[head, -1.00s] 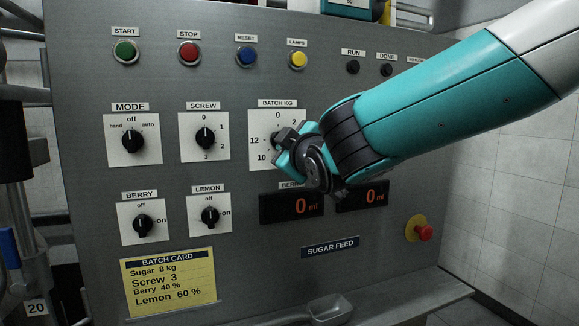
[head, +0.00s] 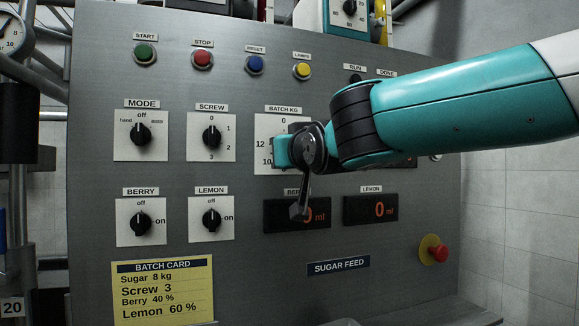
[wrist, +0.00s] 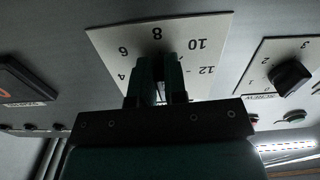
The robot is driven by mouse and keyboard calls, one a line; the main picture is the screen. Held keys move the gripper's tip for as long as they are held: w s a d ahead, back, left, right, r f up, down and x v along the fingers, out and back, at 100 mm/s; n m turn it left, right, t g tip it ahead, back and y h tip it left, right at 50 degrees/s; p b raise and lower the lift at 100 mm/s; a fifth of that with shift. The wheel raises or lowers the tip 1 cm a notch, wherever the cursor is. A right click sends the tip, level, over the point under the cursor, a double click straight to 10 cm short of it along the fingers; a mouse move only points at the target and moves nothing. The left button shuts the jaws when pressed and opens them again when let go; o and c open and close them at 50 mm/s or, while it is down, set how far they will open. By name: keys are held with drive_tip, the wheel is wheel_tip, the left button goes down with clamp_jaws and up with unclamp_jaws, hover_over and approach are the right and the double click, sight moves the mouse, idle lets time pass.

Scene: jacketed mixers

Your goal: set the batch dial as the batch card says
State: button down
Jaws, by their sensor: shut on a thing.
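The yellow batch card (head: 162,291) at the lower left of the panel reads Sugar 8 kg, Screw 3, Berry 40 %, Lemon 60 %. The batch dial plate (head: 268,128), labelled BATCH KG, is partly covered by my gripper (head: 284,152) in the head view. In the wrist view the plate (wrist: 110,45) appears upside down, with 4, 6, 8, 10 and 12 readable. My gripper (wrist: 159,65) is shut on the batch dial's knob, its fingers lined up toward the 8. The fingers hide most of the knob, so its exact pointer position is hard to tell.
The screw dial (head: 212,137) is left of the batch dial, and the mode dial (head: 141,134) is farther left. Berry (head: 141,223) and lemon (head: 211,220) switches sit below. Displays reading 0 ml are under my gripper. A red stop button (head: 438,254) is at lower right.

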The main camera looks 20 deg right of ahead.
drive_tip(key=shift+f+m, duration=0.1)
drive_tip(key=shift+m, duration=0.3)
drive_tip(key=c, duration=1.2)
unclamp_jaws()
drive_tip(key=shift+o, duration=0.2)
